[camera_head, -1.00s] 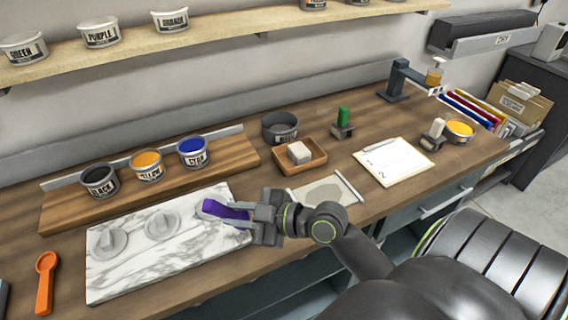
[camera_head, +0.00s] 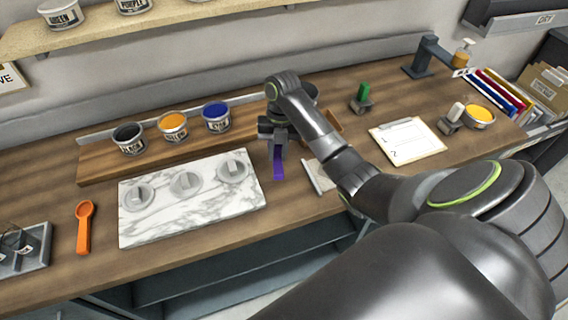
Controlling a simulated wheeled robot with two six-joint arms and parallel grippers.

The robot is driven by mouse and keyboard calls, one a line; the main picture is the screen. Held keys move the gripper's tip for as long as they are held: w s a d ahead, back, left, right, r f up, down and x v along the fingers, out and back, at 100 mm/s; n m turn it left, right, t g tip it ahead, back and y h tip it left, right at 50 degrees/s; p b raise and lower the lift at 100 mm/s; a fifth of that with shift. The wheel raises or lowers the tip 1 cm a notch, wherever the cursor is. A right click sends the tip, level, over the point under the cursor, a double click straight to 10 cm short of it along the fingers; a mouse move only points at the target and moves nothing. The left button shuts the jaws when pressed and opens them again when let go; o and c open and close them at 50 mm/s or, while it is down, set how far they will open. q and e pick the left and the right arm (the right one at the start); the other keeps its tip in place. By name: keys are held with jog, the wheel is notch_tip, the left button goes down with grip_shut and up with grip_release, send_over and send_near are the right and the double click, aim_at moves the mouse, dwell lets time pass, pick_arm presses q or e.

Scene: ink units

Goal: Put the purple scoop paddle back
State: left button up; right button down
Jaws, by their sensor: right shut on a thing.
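The purple scoop paddle (camera_head: 278,166) hangs pointing down from my right gripper (camera_head: 278,148), which is shut on it. The paddle is just right of the marble slab (camera_head: 205,209) and in front of the wooden board. Its upper part is hidden by the gripper, and I cannot tell whether its lower end touches the table. An orange scoop (camera_head: 84,228) lies on the table left of the slab. My left gripper is not in view.
Three grey round pieces sit on the slab. A grey rack (camera_head: 36,256) is at far left. A clipboard (camera_head: 408,141) lies right of my arm.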

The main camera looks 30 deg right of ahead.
jog(key=d+f+n+b, duration=0.1)
jog(key=b, duration=0.1)
jog(key=d+f+n+t+h+b, duration=0.1)
jog(key=n+b, duration=0.1)
jog(key=shift+d+f+h+b, duration=0.2)
jog(key=shift+f+h+b, duration=0.1)
jog(key=shift+f, duration=0.05)
notch_tip(320, 180, down, 2)
jog(key=shift+b, duration=0.55)
jog(key=shift+f+p, duration=0.3)
jog(key=shift+f, duration=0.85)
jog(key=c, duration=1.3)
grip_release()
jog(key=shift+o, duration=0.2)
